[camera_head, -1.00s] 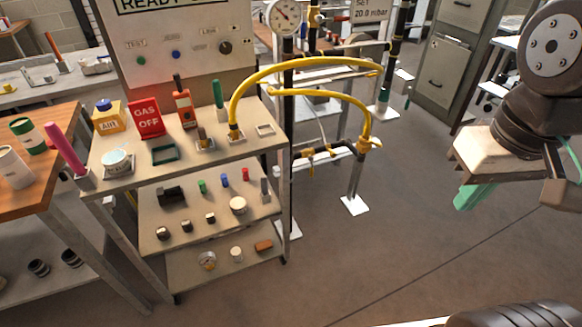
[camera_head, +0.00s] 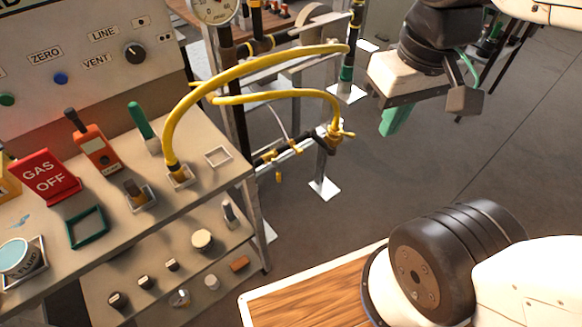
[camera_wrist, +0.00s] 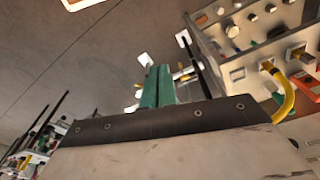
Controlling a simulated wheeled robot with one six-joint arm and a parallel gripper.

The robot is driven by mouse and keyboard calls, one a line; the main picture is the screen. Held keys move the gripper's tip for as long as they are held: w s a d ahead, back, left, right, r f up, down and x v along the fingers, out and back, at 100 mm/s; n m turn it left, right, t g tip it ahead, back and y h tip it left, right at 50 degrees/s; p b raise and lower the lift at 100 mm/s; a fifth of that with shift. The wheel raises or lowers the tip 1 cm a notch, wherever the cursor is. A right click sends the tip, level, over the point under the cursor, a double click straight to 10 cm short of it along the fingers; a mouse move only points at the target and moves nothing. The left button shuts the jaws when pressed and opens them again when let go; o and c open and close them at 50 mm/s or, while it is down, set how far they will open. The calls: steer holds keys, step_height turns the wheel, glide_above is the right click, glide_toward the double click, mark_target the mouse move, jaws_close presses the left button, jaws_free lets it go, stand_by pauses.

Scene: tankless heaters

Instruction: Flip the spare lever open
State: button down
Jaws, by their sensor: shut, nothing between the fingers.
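Small yellow valve levers sit on the dark low pipe in the head view, one group (camera_head: 279,152) near its left part and one lever (camera_head: 346,133) at its right end, by the yellow hose's end. I cannot tell which is the spare lever or read any label. My gripper (camera_head: 389,130) has green fingers, shut and empty. It hangs in the air to the right of the pipe in the picture, apart from every lever. In the wrist view the green fingers (camera_wrist: 158,72) are together, with the pipe stand partly hidden behind them.
A yellow hose (camera_head: 258,68) arches from the bench top to the pipe. The bench (camera_head: 210,190) at left carries a red GAS OFF sign (camera_head: 46,175), an orange meter (camera_head: 94,142) and lower shelves of small parts. Open floor (camera_head: 330,225) lies in front.

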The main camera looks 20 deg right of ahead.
steer(key=shift+w+d, duration=0.15)
steer(key=shift+w, duration=0.1)
